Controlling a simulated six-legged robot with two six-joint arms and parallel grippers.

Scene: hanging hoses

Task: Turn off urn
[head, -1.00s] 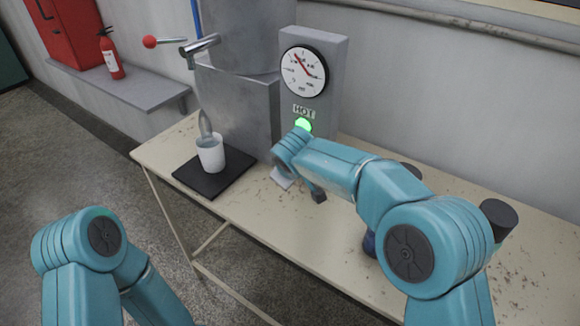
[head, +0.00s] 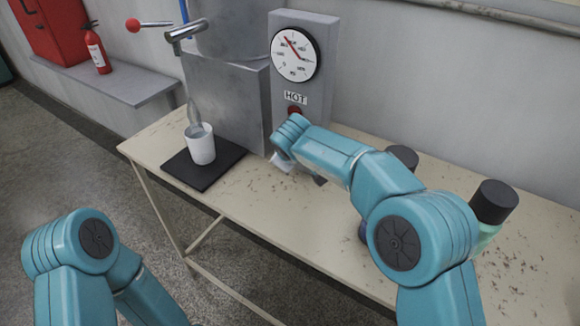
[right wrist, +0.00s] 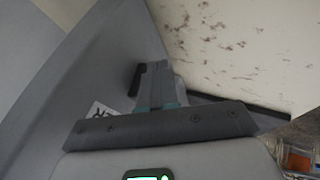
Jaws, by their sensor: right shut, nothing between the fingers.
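The urn (head: 228,100) is a grey metal body on the table with a grey control panel (head: 335,45) on its right. The panel has a dial (head: 296,54), a HOT label (head: 294,97) and a round button (head: 294,111), now dark red and unlit. A spout (head: 186,31) and a red-ball lever (head: 133,25) are at the upper left. My right gripper (right wrist: 155,80) is shut and empty beside the panel; its wrist is just below the button in the head view, which hides the fingertips. My left arm shows at lower left, its gripper out of frame.
A white cup (head: 201,149) stands on a black mat (head: 177,163) under the spout; a narrow clear shape rises from it. Two dark-topped containers (head: 494,200) (head: 402,156) stand on the right of the table (head: 262,214). A red extinguisher (head: 96,50) stands on a side ledge.

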